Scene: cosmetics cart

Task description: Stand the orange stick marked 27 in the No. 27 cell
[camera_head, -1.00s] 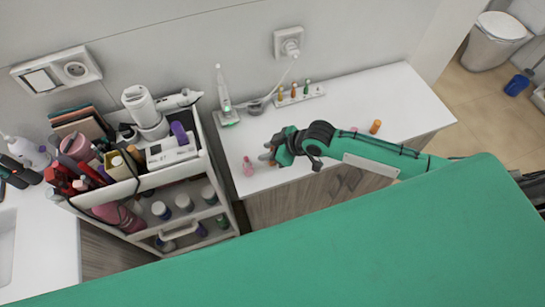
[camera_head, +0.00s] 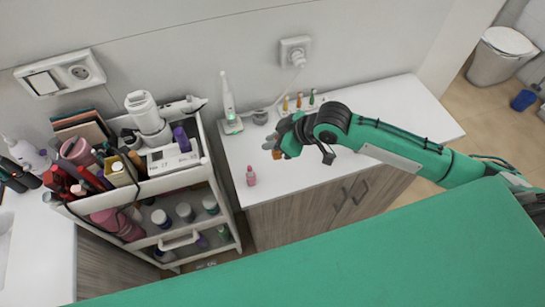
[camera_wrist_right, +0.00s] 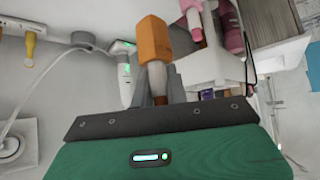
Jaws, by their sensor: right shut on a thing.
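My right gripper (camera_head: 276,149) is shut on an orange stick (camera_head: 277,154) above the white counter. In the right wrist view the stick (camera_wrist_right: 154,40) stands between the jaws (camera_wrist_right: 160,88), with an orange upper part and a pale metallic lower part. No number on it is readable. A white rack (camera_head: 322,102) at the back of the counter holds several small sticks, partly hidden behind my arm. A yellow stick (camera_wrist_right: 30,45) shows at the wrist view's left edge. My left gripper is out of view.
A pink bottle (camera_head: 251,177) stands near the counter's front left. A white toothbrush on its charger (camera_head: 230,110) and a cable to the wall socket (camera_head: 295,52) are behind the gripper. A loaded cart (camera_head: 160,180) stands left.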

